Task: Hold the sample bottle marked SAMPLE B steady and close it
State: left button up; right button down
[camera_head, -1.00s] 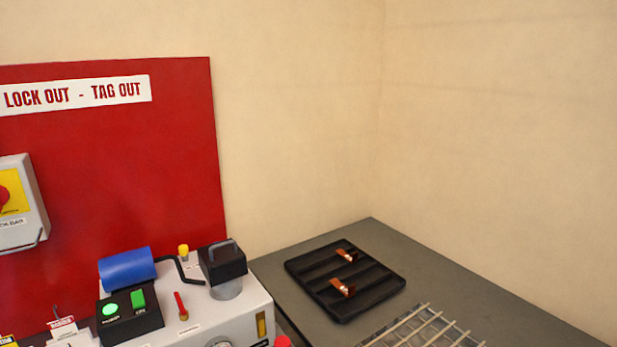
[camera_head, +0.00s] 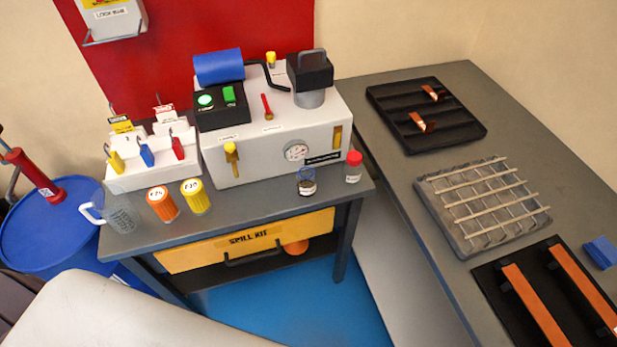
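Two small sample bottles stand at the right front of the grey bench. One is a clear bottle (camera_head: 306,184) with a dark rim, a pale label and no cap that I can make out. The other is a clear bottle (camera_head: 353,173) with a red cap (camera_head: 354,158) on it. Both are upright and apart from each other. Their labels are too small to read, so I cannot tell which is SAMPLE B. No loose cap can be made out. Neither of my grippers is in view.
Behind the bottles stands a white hydraulic unit (camera_head: 255,156) with a gauge. Orange (camera_head: 162,204) and yellow (camera_head: 195,197) cans and a clear jug (camera_head: 121,213) stand at left. A yellow SPILL KIT drawer (camera_head: 290,233) is below. A side bench (camera_head: 430,165) holds trays.

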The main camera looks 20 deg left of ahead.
aim_at(308, 191)
jog(key=j+u, duration=0.2)
jog(key=u, duration=0.2)
jog(key=j+u, duration=0.45)
jog(key=u, duration=0.3)
jog(key=z, duration=1)
jog(key=k+j, duration=0.15)
jog(key=j, duration=0.2)
jog(key=k+j+z, duration=0.1)
jog(key=j, duration=0.25)
jog(key=k+j, duration=0.2)
jog(key=j, duration=0.15)
